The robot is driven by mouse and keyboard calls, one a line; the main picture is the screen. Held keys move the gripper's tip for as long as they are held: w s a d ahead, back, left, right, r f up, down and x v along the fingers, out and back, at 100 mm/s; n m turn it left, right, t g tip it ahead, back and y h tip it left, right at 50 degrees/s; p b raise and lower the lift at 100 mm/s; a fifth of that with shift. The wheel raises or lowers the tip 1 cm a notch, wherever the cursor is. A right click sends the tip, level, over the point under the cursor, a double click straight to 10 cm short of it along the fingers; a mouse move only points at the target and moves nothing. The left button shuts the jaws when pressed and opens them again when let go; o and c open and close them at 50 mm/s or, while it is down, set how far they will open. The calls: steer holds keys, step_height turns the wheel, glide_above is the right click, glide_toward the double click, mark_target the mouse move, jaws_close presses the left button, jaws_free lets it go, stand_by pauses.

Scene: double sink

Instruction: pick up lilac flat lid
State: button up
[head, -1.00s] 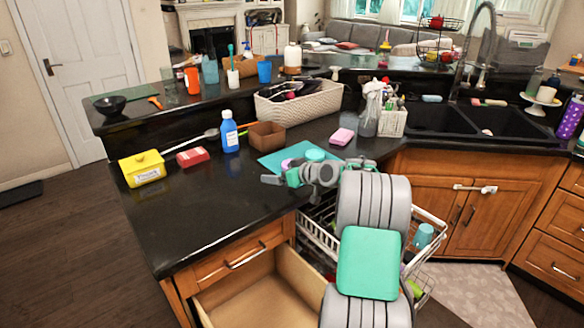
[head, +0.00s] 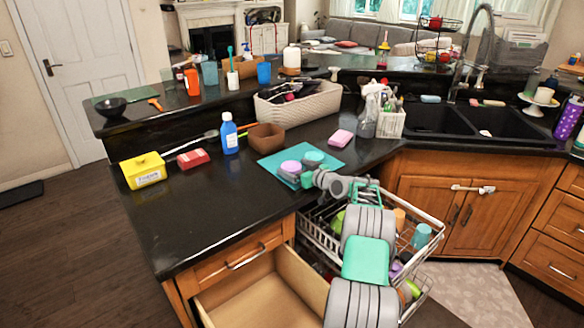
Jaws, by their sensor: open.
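The lilac flat lid (head: 290,167) lies on a teal mat (head: 272,163) on the dark counter. A round teal lid (head: 313,156) lies just to its right on the same mat. My gripper (head: 290,179) is open at the near side of the lilac lid and overlaps its near edge in this view. I cannot tell whether the fingers touch the lid. The arm reaches in from the lower right.
A blue bottle (head: 229,134) stands to the left. An open dishwasher rack (head: 318,234) and an open drawer (head: 262,292) lie below the counter. The near-left counter is clear.

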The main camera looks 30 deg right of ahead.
steer(key=shift+c, duration=0.3)
steer(key=c, duration=1.4)
steer(key=shift+r, duration=0.1)
